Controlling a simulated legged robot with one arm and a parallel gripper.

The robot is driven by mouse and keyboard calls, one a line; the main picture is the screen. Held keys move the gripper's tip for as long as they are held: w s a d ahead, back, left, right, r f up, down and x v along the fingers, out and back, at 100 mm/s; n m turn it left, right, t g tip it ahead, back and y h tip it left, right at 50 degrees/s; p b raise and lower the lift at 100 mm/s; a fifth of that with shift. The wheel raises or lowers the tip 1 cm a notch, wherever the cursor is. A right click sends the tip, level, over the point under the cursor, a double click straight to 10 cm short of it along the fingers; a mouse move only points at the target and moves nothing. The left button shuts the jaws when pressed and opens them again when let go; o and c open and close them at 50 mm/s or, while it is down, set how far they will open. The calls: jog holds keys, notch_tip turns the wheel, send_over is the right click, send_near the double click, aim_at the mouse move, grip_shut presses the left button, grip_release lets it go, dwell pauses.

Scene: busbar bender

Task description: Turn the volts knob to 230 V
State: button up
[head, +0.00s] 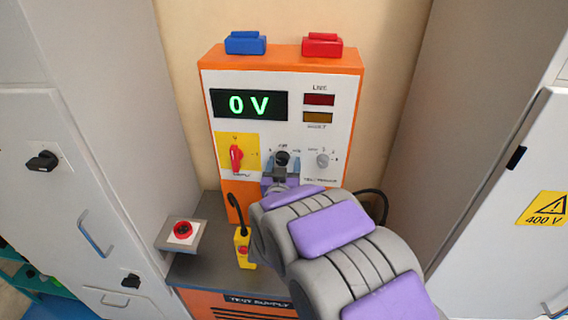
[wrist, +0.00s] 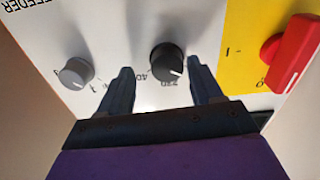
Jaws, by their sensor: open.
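The volts knob (head: 283,157) is the black round knob in the middle of the orange test supply's (head: 210,80) white front panel. The green display (head: 249,104) reads 0 V. In the wrist view the picture is upside down and the black knob (wrist: 168,60) shows a white pointer line toward the lower right, with printed numbers beside it, partly hidden. My gripper (wrist: 160,66) is open, one finger on each side of the knob, with visible gaps; depth and contact are hard to tell. In the head view my gripper (head: 281,171) is just below the knob.
A red supply switch (head: 236,157) on a yellow plate is left of the knob, a grey knob (head: 322,159) right. A red emergency button (head: 183,230) and a yellow pendant (head: 243,249) are lower left. Grey cabinets (head: 45,120) flank both sides.

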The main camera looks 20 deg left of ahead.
jog(key=shift+a+f, duration=0.15)
jog(key=shift+a, duration=0.55)
jog(key=c, duration=0.5)
jog(key=shift+d, duration=0.2)
jog(key=c, duration=0.6)
jog(key=shift+o, duration=0.2)
jog(key=shift+f+m, duration=0.1)
jog(key=shift+m, duration=0.2)
jog(key=m+b, duration=0.3)
jog(key=m, duration=0.2)
jog(key=shift+m, duration=0.3)
jog(key=m+b, duration=0.2)
jog(key=m, duration=0.3)
jog(key=shift+d, duration=0.1)
jog(key=shift+m+b, duration=0.3)
jog(key=shift+m, duration=0.1)
jog(key=o, duration=1.1)
jog(key=shift+d, duration=0.1)
jog(key=shift+c, duration=0.2)
